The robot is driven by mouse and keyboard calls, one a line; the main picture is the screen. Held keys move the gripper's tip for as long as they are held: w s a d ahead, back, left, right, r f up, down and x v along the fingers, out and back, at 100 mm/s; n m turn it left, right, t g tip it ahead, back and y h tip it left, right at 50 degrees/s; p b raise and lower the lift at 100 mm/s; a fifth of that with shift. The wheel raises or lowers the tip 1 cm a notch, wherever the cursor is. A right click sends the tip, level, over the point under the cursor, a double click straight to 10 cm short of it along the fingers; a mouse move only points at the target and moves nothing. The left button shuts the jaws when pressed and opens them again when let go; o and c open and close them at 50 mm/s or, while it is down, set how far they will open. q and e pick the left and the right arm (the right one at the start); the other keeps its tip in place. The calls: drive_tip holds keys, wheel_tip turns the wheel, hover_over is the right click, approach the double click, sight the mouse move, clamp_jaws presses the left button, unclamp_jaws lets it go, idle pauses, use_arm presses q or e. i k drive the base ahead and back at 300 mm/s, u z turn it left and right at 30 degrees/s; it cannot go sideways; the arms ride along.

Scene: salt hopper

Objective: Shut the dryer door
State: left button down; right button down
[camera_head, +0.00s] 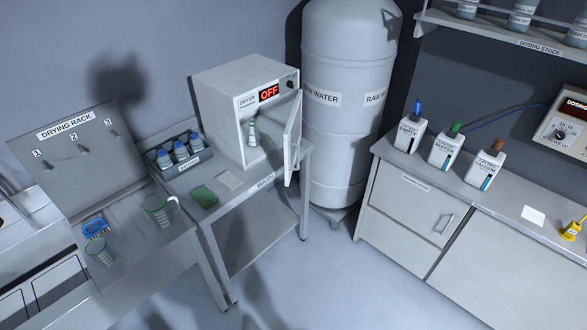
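The dryer (218,98) is a white box on a small metal table, with a red OFF display (268,92) and a dark knob (290,84) on its front. Its door (293,138) is hinged at the right side of the front and stands open, swung out toward the viewer. A small bottle with a green and white top (252,133) stands inside the dryer. Neither of my grippers is in view, and the dryer's inner right side is partly hidden by the door.
A raw water tank (345,130) stands close to the right of the door. The drying rack (75,160) is at left. Floor in front is clear.

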sight(292, 134)
drive_tip(key=z, duration=0.65)
drive_tip(key=i, duration=1.1)
drive_tip(key=u, duration=0.5)
